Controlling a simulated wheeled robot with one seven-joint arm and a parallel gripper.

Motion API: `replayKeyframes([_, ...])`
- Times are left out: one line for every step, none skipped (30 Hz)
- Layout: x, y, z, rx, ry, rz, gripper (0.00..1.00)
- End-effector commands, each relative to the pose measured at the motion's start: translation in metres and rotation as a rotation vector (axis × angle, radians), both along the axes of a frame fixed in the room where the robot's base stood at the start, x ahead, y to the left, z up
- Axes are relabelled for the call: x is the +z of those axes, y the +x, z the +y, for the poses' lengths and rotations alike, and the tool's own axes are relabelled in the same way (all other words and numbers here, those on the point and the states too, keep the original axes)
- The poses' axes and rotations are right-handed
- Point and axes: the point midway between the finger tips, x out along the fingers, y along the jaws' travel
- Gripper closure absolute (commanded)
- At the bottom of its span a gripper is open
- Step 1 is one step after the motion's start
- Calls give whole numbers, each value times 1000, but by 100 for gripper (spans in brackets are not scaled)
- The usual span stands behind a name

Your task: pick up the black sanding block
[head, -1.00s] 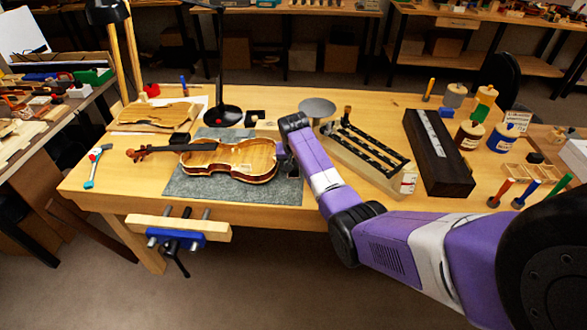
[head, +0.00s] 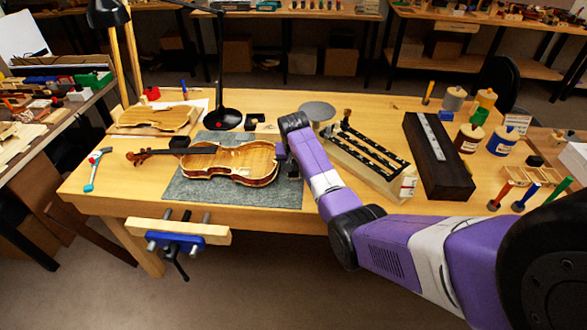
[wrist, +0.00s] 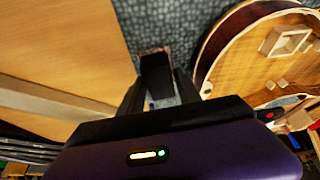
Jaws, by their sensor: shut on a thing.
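The black sanding block (wrist: 156,76) shows in the wrist view as a dark block with a brownish far edge. It sits between the two fingers of my gripper (wrist: 160,92), which is shut on it. The block is over the grey mat near the mat's edge, beside the violin body. I cannot tell whether it still touches the mat. In the head view my gripper (head: 292,167) is at the right end of the violin, largely hidden by my purple arm, and I cannot make out the block there.
The open violin (head: 232,162) lies on the grey mat (head: 215,193), close to my gripper. A rack with dark strips (head: 368,160) and a long dark case (head: 437,160) stand to the right. A black lamp base (head: 222,118) stands behind. Bare bench shows at the front left.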

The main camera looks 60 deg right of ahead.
Motion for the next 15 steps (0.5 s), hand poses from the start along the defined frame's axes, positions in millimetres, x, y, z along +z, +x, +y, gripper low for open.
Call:
replayKeyframes([8,1,-1,0,-3,-4,100])
replayKeyframes([13,1,-1,0,-3,-4,100])
replayKeyframes([21,1,-1,-1,-4,-5,100])
replayKeyframes([29,2,-1,-1,-4,-6,100])
replayKeyframes([36,2,-1,0,-5,-6,100])
replayKeyframes([47,2,-1,0,-6,-7,100])
replayKeyframes([55,2,-1,1,-7,-7,100])
replayKeyframes([63,2,-1,0,-6,-7,100])
replayKeyframes([75,2,-1,1,-6,-8,100])
replayKeyframes([84,2,-1,1,-5,-7,100])
replayKeyframes([93,2,-1,1,-6,-8,100])
replayKeyframes([104,2,-1,2,-4,-7,100])
replayKeyframes([112,2,-1,2,-5,-7,100])
replayKeyframes([120,2,-1,1,-5,-6,100])
replayKeyframes([129,1,-1,0,-5,-6,100])
